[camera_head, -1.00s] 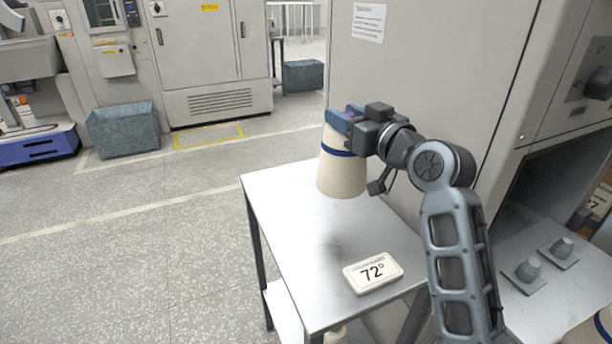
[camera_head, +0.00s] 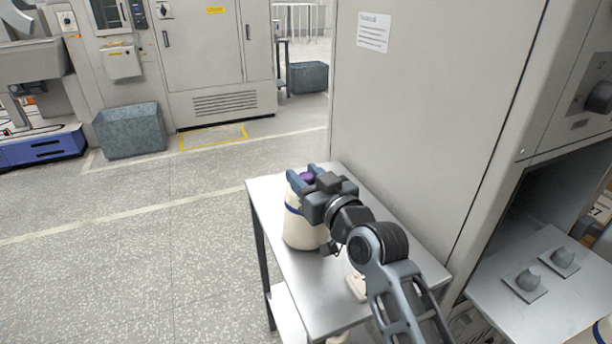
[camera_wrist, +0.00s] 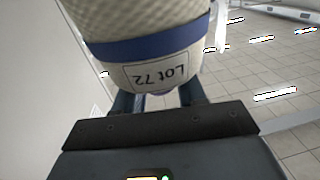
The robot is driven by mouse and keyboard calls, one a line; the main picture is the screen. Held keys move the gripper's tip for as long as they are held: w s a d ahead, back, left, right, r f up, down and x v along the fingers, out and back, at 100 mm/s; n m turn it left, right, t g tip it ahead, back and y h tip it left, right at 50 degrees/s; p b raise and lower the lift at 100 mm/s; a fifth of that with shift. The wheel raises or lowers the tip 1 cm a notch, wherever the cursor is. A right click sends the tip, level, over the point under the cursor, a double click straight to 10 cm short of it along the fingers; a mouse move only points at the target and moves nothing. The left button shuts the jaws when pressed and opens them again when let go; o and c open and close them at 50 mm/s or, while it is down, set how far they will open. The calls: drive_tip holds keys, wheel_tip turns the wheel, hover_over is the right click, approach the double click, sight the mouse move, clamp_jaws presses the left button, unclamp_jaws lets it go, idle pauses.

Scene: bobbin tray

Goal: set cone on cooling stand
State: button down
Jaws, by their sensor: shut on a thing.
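The cone (camera_head: 300,229) is a cream bobbin of yarn with a blue band and a purple tip. My gripper (camera_head: 308,178) is shut on its narrow top. The cone looks upright over the far left part of the metal stand (camera_head: 281,264); I cannot tell whether its base touches the top. In the wrist view the cone (camera_wrist: 150,72) fills the space ahead of the fingers, and its label reads "Lot 72". The pale 72° display (camera_head: 356,287) on the stand is mostly hidden behind my arm.
A tall grey cabinet (camera_head: 430,110) stands along the stand's right side. At the right, a grey shelf (camera_head: 500,310) carries two stubby pegs on square plates. A grey bin (camera_head: 130,131) is on the floor far left. Open floor lies left of the stand.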

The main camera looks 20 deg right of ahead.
drive_tip(key=c, duration=0.6)
unclamp_jaws()
drive_tip(key=shift+c, duration=0.2)
drive_tip(key=shift+s, duration=0.1)
drive_tip(key=s+d+b, duration=0.1)
drive_tip(key=s+b, duration=0.1)
drive_tip(key=s, duration=0.9)
drive_tip(key=shift+s+d, duration=0.3)
drive_tip(key=shift+s, duration=0.05)
